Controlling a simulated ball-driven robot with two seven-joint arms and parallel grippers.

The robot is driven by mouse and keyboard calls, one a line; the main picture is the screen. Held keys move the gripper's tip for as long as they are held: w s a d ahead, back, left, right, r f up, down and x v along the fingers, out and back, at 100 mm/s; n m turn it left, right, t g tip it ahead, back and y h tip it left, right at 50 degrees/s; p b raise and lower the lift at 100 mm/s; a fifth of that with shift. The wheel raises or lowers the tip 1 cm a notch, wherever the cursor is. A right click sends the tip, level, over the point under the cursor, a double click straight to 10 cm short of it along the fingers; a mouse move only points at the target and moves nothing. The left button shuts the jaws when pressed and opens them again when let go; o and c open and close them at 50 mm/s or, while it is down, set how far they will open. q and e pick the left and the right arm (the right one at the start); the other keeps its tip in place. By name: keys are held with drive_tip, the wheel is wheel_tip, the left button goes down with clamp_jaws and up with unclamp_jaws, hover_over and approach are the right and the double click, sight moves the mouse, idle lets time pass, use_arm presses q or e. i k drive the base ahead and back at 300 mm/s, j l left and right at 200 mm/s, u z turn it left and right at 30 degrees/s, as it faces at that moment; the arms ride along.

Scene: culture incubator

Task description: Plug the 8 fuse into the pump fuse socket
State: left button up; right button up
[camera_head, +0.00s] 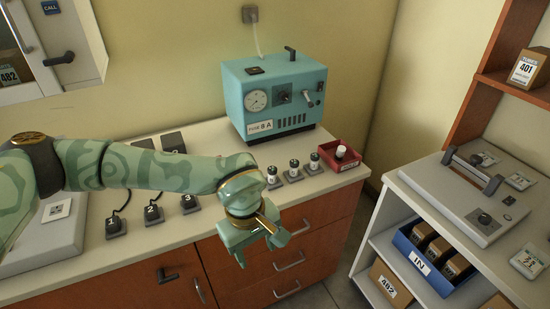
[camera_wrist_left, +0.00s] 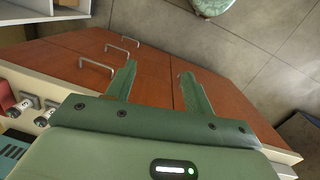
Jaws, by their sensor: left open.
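Several small white-and-black fuses are at the counter's right end. Three stand in grey holders: a left one (camera_head: 272,174), a middle one (camera_head: 294,169) and a right one (camera_head: 314,161); their ratings are too small to read. Another pale fuse-like piece (camera_head: 341,151) is in a red tray (camera_head: 351,166). The teal pump (camera_head: 268,85) behind them has a label (camera_head: 261,127) reading "FUSE 8 A". I cannot tell which fitting is its fuse socket. My left gripper (camera_head: 262,247) is open and empty, in front of the counter edge; its fingers (camera_wrist_left: 157,70) show against the drawers. My right gripper is not in view.
Numbered black units with cords (camera_head: 153,214) stand on the counter (camera_head: 185,233) to the left. A shelf unit (camera_head: 402,218) at right holds a blue "IN" bin (camera_head: 410,248) with boxes. Drawer handles (camera_head: 289,261) stick out below the counter edge.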

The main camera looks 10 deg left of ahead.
sight(273, 170)
drive_tip(key=i, duration=1.15)
